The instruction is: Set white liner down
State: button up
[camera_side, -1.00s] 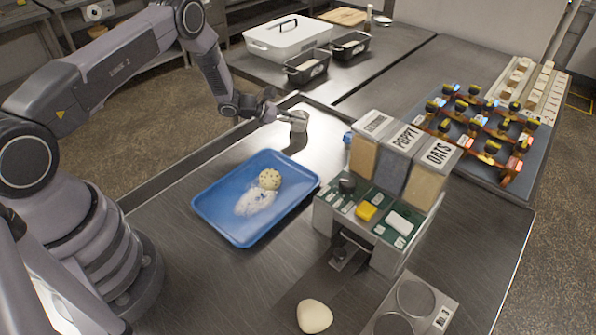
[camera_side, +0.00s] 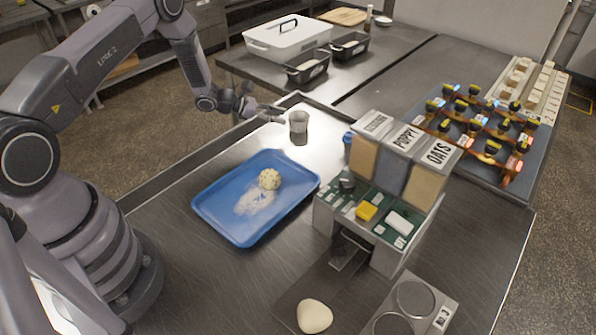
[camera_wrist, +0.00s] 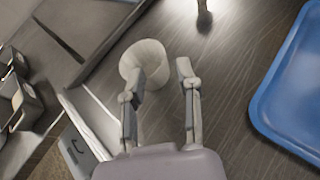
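The white liner (camera_side: 298,123), a pale cup shape, stands upright on the steel worktop (camera_side: 170,215) near its back edge, behind the blue tray. In the wrist view the liner (camera_wrist: 147,60) lies just beyond my fingertips, toward the left finger, with its round opening showing.
A blue tray (camera_side: 225,225) holds a speckled ball (camera_side: 269,179) and a pale scattered patch. Right of it stands a labelled dispenser (camera_side: 420,190) with a green shelf. A pale dough piece (camera_side: 314,316) lies in front. Worktop around the liner is mostly clear.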

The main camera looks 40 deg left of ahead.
jog(key=v, duration=0.5)
jog(key=shift+s+a+r, duration=0.15)
jog(key=shift+s+a, duration=0.1)
jog(key=s+d+r+m+g, duration=0.2)
jog(key=s+d+r+m, duration=0.25)
jog(key=r, duration=0.35)
jog(key=s+d+r+m+g, duration=0.3)
jog(key=s+d+r+m, duration=0.15)
jog(key=r, duration=0.45)
jog(key=s+d+r+m+g, duration=0.25)
jog(key=d+r+m, duration=0.2)
jog(key=r, duration=0.35)
jog(key=s+a+r+m+t+y, duration=0.1)
jog(key=s+r+m+y, duration=0.1)
jog(key=s, duration=0.6)
jog(key=s+a+r+m+t+y, duration=0.1)
jog(key=s+r+m+y, duration=0.2)
jog(key=s+m, duration=0.3)
jog(key=s+a+r+m+t+y, duration=0.1)
jog(key=s+r+m+y, duration=0.2)
jog(key=s, duration=0.7)
jog(key=shift+r+m, duration=0.35)
jog(key=shift+m, duration=0.6)
jog(key=shift+a, duration=0.15)
